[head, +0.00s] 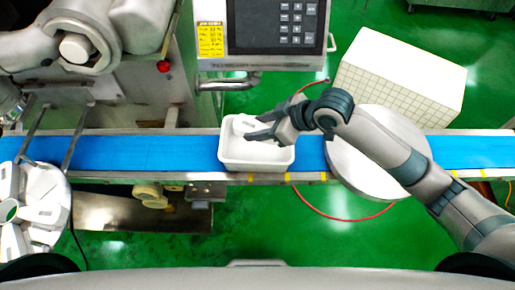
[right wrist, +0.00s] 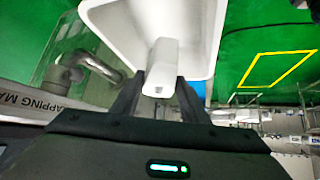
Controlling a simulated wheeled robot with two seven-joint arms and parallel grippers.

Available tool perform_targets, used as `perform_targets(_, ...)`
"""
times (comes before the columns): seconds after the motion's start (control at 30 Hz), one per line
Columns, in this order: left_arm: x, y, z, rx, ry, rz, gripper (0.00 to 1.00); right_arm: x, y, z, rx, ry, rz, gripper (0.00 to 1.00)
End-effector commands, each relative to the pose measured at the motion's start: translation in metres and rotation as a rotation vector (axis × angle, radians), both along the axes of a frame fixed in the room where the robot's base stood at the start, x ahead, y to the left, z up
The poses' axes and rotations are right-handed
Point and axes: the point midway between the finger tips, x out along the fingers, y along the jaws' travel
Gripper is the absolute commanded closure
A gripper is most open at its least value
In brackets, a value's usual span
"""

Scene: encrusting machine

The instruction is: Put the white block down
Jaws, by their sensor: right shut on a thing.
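The white block (head: 243,123) is a small pale piece over the white bin (head: 257,167) in the head view. My right gripper (head: 254,129) reaches in from the right and is shut on it. In the right wrist view, the block (right wrist: 163,62) sits between the two dark fingers (right wrist: 158,93) and points into the bin (right wrist: 117,18). I cannot tell whether the block touches the bin floor. My left gripper cannot be made out in the head view.
The bin stands on the blue conveyor belt (head: 150,152). A round grey disc (head: 365,165) lies right of it, partly under my right arm. A large white box (head: 400,75) stands behind. A control panel (head: 276,28) is at the top.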

Motion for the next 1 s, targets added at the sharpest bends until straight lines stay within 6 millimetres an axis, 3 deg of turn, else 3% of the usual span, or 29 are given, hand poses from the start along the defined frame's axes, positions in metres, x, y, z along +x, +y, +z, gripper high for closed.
perform_targets(0.4,0.000,0.000,0.014,0.000,0.000,0.000,0.05,0.000,0.000,-0.053,0.001,0.003,-0.001,0.87)
perform_targets(0.8,0.000,0.000,0.014,0.000,0.000,0.000,0.05,0.000,0.000,-0.059,0.001,0.000,0.000,0.87)
perform_targets(1.0,0.000,0.000,0.020,0.000,0.000,0.000,0.05,-0.001,0.000,-0.077,-0.001,0.003,-0.001,0.87)
